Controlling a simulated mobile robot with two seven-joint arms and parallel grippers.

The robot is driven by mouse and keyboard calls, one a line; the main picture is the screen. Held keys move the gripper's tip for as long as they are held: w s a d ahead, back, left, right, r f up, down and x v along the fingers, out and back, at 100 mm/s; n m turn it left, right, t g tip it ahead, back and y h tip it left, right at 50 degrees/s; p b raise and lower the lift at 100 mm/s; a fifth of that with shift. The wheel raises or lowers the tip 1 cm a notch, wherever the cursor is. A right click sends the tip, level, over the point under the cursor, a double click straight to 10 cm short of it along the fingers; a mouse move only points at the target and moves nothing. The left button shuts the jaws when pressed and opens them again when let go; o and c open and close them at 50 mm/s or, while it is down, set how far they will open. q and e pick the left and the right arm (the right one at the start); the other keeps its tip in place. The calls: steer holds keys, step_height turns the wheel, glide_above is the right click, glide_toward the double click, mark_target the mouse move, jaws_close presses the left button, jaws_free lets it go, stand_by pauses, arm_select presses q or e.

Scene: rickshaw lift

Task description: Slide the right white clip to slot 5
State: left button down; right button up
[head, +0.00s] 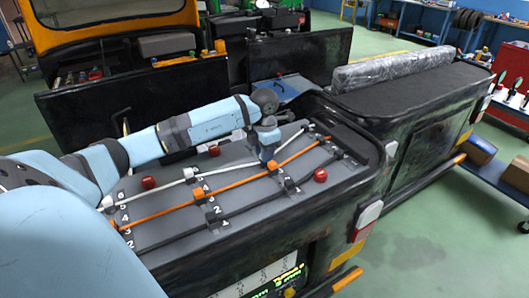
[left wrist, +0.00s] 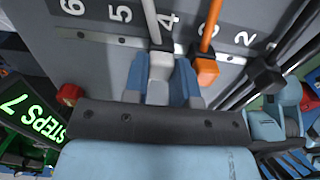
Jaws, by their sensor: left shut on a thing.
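The right white clip (left wrist: 161,66) sits on the white cable (left wrist: 152,22), which crosses the panel between the printed 5 and 4. The clip is nearest the 4. My left gripper (left wrist: 162,82) is shut on this clip, one blue finger on each side. In the head view the left gripper (head: 266,150) points down onto the panel and hides the clip. An orange clip (left wrist: 205,70) on the orange cable (left wrist: 211,25) stands just right of the fingers, near the 3. The slot 5 label (left wrist: 120,14) is to the left. My right gripper is not seen.
The grey panel (head: 240,218) also bears a dark cable (head: 250,207) and red knobs (head: 321,175). A left white clip (head: 190,173) sits farther along the white cable. In the wrist view, the rail left of the held clip, toward 5 and 6, is clear.

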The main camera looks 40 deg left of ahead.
arm_select(q)
steer(key=a, duration=0.2)
steer(key=w+a+b, duration=0.1)
steer(key=a, duration=0.1)
steer(key=shift+w+a, duration=0.15)
steer(key=c, duration=1.2)
jaws_free()
steer(key=shift+r, duration=0.1)
step_height(320, 180, up, 14)
steer(key=b, duration=0.1)
